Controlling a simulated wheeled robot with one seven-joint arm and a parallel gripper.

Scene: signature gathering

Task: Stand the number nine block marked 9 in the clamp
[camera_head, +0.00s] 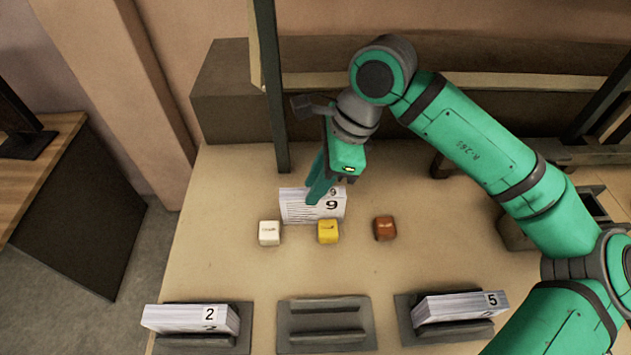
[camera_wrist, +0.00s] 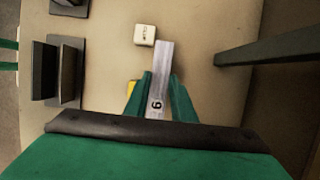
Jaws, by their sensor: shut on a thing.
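The number nine block (camera_head: 298,209) is a white, page-like slab marked 9, behind the row of small cubes. My gripper (camera_head: 317,197) reaches down from above and is shut on it. In the wrist view the block (camera_wrist: 164,62) runs upright between the two green fingers (camera_wrist: 159,95), its 9 close to the palm. I cannot tell whether its lower edge touches the table. The empty clamp (camera_head: 325,342) is a dark grey base with raised bars at the front middle, apart from the block. A dark clamp (camera_wrist: 70,75) also shows at the left of the wrist view.
A white cube (camera_head: 269,233), a yellow cube (camera_head: 328,232) and a brown cube (camera_head: 385,228) stand between block and clamps. The left clamp (camera_head: 195,343) holds a 2 block (camera_head: 185,319); the right clamp (camera_head: 455,332) holds a 5 block (camera_head: 455,307). A dark post (camera_head: 273,100) rises behind.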

